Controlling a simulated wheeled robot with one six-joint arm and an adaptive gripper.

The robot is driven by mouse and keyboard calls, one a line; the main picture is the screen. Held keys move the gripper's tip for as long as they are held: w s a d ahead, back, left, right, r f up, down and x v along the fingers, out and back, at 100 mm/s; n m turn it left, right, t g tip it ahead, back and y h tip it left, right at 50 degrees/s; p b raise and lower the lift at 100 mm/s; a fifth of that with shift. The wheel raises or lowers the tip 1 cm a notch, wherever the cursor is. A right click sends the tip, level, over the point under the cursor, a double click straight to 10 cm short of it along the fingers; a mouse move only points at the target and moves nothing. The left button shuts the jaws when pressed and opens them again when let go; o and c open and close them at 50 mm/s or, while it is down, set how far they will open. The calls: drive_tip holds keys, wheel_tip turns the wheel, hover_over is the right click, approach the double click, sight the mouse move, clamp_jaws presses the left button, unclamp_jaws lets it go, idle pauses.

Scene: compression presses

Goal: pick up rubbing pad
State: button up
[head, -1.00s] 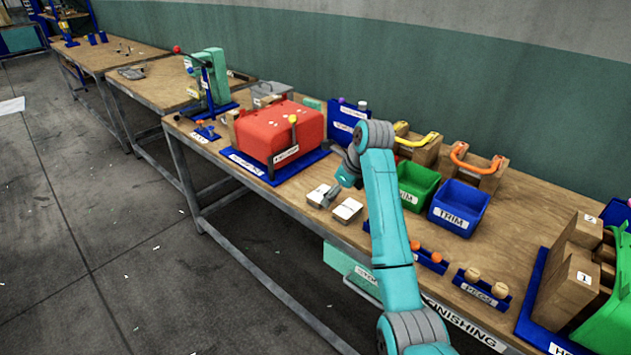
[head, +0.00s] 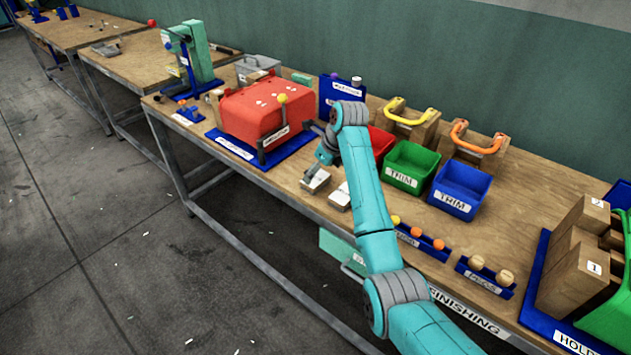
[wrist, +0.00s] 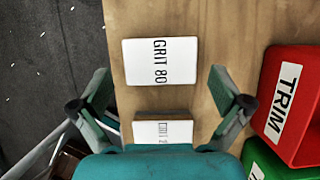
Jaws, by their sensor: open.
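Two flat pads with white labels lie side by side on the wooden bench.
A red press (head: 265,108) on a blue base stands left of the pads. A red bin (wrist: 298,95), a green TRIM bin (head: 411,167) and a blue bin (head: 460,190) stand to the right. A peg tray (head: 485,278) is nearer the front. The bench's front edge is close to the pads.

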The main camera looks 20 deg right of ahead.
sight(316, 177)
drive_tip(key=shift+x, duration=1.9)
drive_tip(key=c, duration=0.8)
drive_tip(key=shift+c, duration=0.2)
wheel_tip(316, 177, up, 10)
drive_tip(key=o, duration=0.5)
drive_tip(key=shift+c, duration=0.2)
drive_tip(key=c, duration=0.4)
drive_tip(key=shift+s, duration=0.15)
